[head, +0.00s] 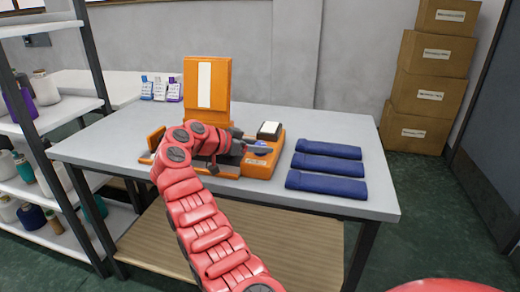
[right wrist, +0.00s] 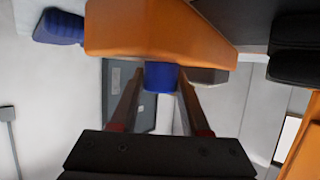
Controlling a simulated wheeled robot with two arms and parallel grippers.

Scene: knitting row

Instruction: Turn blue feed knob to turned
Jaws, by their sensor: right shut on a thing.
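The orange machine (head: 262,165) stands on the grey table, with a taller orange upright panel (head: 207,85) behind. In the right wrist view, the blue feed knob (right wrist: 161,77) sticks out from an orange face (right wrist: 160,30) of the machine. My right gripper (right wrist: 160,86) has its two fingers on either side of the knob and is shut on it. In the head view my red right arm reaches over the table, and the gripper (head: 240,148) is at the machine, partly hidden by the arm. The knob's turn angle cannot be read. My left gripper is not in view.
Several folded blue cloths (head: 326,165) lie right of the machine on the grey table (head: 345,123). Small labelled bottles (head: 160,88) stand at the back left. A shelf with yarn cones (head: 45,88) is at the left, stacked cardboard boxes (head: 428,90) at the back right.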

